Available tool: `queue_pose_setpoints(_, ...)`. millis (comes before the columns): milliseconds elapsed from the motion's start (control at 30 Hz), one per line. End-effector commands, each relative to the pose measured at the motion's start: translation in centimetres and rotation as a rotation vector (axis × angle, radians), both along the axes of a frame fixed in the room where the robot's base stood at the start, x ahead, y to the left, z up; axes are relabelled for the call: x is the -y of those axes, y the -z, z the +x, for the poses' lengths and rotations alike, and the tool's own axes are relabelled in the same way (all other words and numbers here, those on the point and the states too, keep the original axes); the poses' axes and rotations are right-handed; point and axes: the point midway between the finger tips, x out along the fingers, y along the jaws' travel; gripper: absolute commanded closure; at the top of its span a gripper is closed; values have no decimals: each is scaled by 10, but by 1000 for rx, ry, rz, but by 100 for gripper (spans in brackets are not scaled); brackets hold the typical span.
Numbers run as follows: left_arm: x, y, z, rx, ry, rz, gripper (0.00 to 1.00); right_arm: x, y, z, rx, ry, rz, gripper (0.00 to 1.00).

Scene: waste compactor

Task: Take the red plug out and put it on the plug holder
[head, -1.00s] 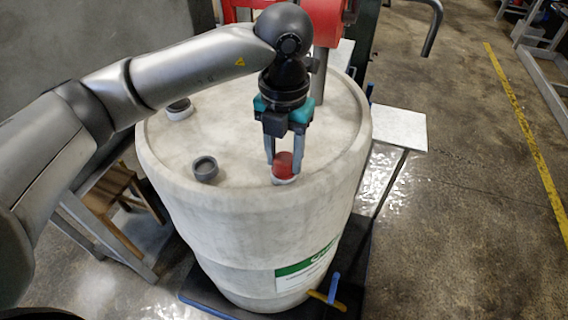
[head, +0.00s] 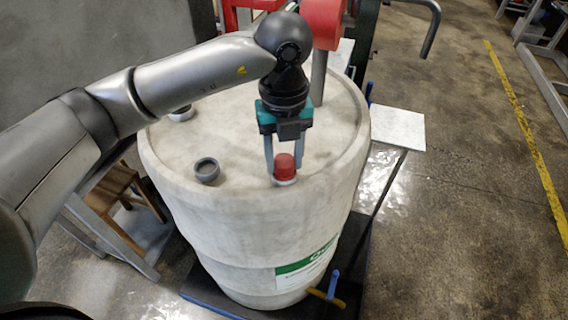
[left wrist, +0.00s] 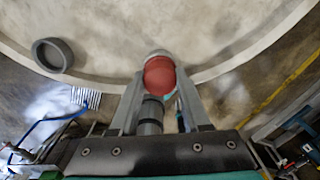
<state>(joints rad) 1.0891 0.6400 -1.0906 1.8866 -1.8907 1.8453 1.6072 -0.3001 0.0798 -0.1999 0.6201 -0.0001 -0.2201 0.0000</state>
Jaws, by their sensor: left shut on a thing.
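The red plug (head: 285,166) stands upright in a pale collar (head: 284,181) near the front edge of the white barrel's top (head: 240,140). My left gripper (head: 285,165) comes down from above and is shut on the red plug, one finger on each side. In the left wrist view the red plug (left wrist: 159,76) shows between the two fingers. A grey round cup (head: 207,170), open at the top, stands on the barrel to the left of the plug. It may be the plug holder, but I cannot tell for sure. My right gripper is not in view.
A second grey-white fitting (head: 181,113) sits farther back on the barrel, close under my left arm. A red machine part (head: 323,22) with a grey post (head: 318,78) rises behind the gripper. A small white shelf (head: 398,129) stands to the right. The barrel top between plug and cup is clear.

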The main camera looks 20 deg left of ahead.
Motion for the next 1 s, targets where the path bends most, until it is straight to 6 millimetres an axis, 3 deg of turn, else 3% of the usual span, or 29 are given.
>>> queue_pose_setpoints(200,0,-1,-1,-2,-197,0,100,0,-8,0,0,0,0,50)
queue_pose_setpoints(467,0,0,0,-2,-222,0,100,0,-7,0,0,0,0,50)
queue_pose_setpoints(500,0,0,0,-2,-222,0,52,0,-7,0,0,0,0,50)
queue_pose_setpoints(800,0,0,0,-1,-220,0,18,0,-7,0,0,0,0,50)
queue_pose_setpoints(1000,0,0,0,-1,-220,-1,20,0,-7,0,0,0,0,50)
